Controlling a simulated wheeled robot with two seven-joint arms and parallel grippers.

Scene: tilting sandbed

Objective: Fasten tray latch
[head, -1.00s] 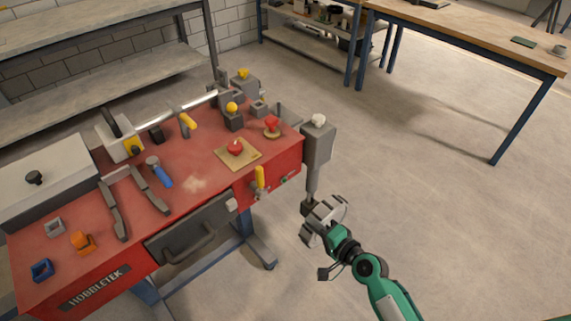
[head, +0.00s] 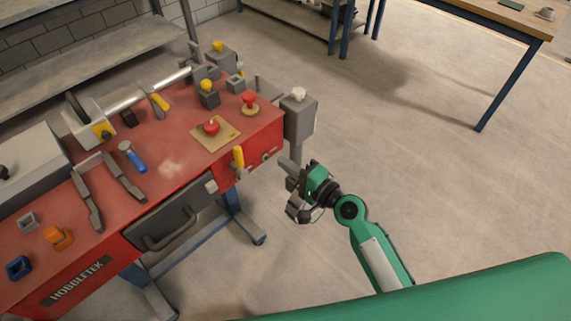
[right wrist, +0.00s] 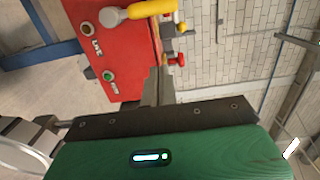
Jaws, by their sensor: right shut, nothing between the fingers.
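A grey tray front (head: 185,205) with a bar handle (head: 172,232) is set into the red bench's front, and looks closed. A yellow-handled lever (head: 238,157) stands roughly upright on the front to the right of the tray; I cannot tell for certain that it is the latch. A small pale knob (head: 211,187) sits at the tray's upper right corner. The lever (right wrist: 152,9) lies sideways at the top of the right wrist view. My right gripper (head: 289,172) is shut and empty, off the bench's right front corner, apart from the lever. My left gripper is out of view.
A grey box on a post (head: 300,118) stands at the bench's right end, close to my right gripper. Two round buttons (right wrist: 108,75) are on the red front near the lever. A red knob (head: 250,100) stands on the bench top. Floor to the right is clear.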

